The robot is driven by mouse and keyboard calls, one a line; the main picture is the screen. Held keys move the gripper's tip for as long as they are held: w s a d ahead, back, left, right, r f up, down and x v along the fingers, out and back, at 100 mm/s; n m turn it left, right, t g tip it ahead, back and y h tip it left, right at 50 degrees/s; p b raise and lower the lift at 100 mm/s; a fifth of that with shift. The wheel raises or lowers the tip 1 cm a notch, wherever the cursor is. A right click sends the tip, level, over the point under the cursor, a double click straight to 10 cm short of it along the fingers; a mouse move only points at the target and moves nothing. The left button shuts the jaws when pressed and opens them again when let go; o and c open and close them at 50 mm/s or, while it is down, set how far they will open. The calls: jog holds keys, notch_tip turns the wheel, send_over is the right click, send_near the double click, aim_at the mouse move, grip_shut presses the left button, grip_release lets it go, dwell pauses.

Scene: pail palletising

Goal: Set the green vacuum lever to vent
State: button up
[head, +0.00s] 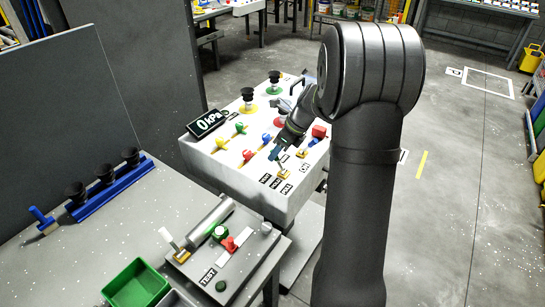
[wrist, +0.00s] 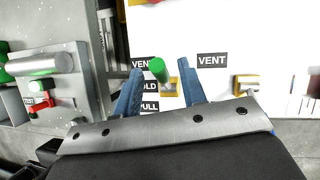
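The green vacuum lever (wrist: 159,70) stands on a yellow bracket (wrist: 171,88) on the white panel in the wrist view. Its green end shows beside the upper VENT label (wrist: 144,63); I cannot tell its exact setting. HOLD (wrist: 149,86) and PULL (wrist: 150,106) labels lie below that, partly covered by a finger. My gripper (wrist: 160,80) is open, its two blue fingers on either side of the lever with visible gaps. In the head view my gripper (head: 278,156) is low over the front of the white console (head: 232,170); the lever's green end is not clear there.
A second bracket (wrist: 246,84) sits right of another VENT label (wrist: 212,60). The console carries a 0 kPa display (head: 207,123), coloured knobs and suction cups. A grey test fixture (head: 225,250) with a red toggle stands in front, near a green bin (head: 135,285).

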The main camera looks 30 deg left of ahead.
jog(key=v, duration=1.3)
jog(key=x, duration=1.7)
jog(key=shift+f, duration=0.1)
